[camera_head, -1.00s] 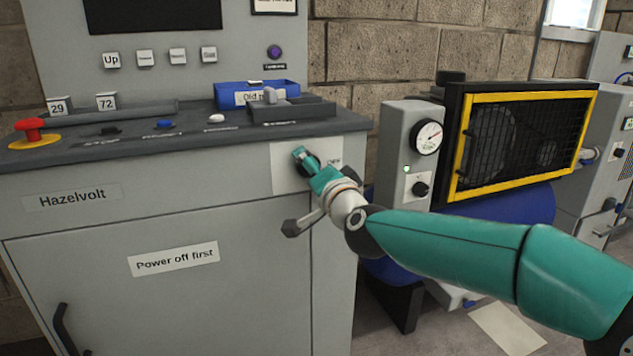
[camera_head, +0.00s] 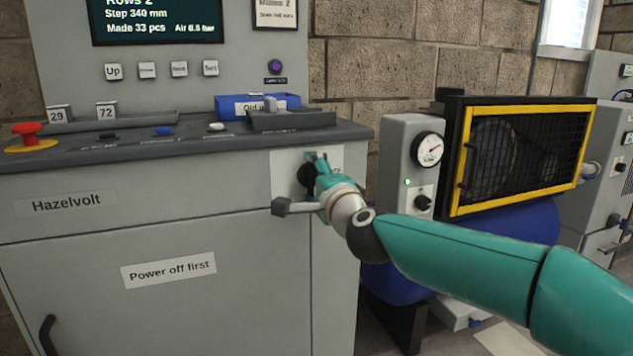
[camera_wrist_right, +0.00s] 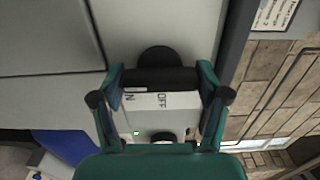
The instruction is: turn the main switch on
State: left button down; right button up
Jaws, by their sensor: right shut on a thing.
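The main switch (camera_head: 306,174) is a black rotary knob on a pale plate (camera_head: 285,162) at the upper right of the grey cabinet's front. My right gripper (camera_head: 317,168) is shut on the knob, and its fingers partly hide it. In the right wrist view the black knob (camera_wrist_right: 160,79) sits between the two teal fingers, with ON and OFF lettering on the plate beside it. The screen (camera_head: 157,20) above is lit with text, including "Step 340 mm" and "Made 33 pcs". My left gripper is not in view.
A red stop button (camera_head: 28,133) on yellow, several small switches and a blue bin (camera_head: 240,108) are on the console top. A compressor with a yellow-framed guard (camera_head: 455,165) and a gauge (camera_head: 428,150) stand close to the right of the cabinet, behind my right arm.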

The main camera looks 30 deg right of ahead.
jog(key=shift+d+f, duration=0.15)
jog(key=shift+d, duration=0.05)
jog(key=o, duration=1.1)
jog(key=shift+o, duration=0.3)
jog(key=shift+a, duration=0.1)
jog(key=shift+s, duration=0.15)
jog(key=v, duration=1.1)
jog(key=shift+s, duration=0.4)
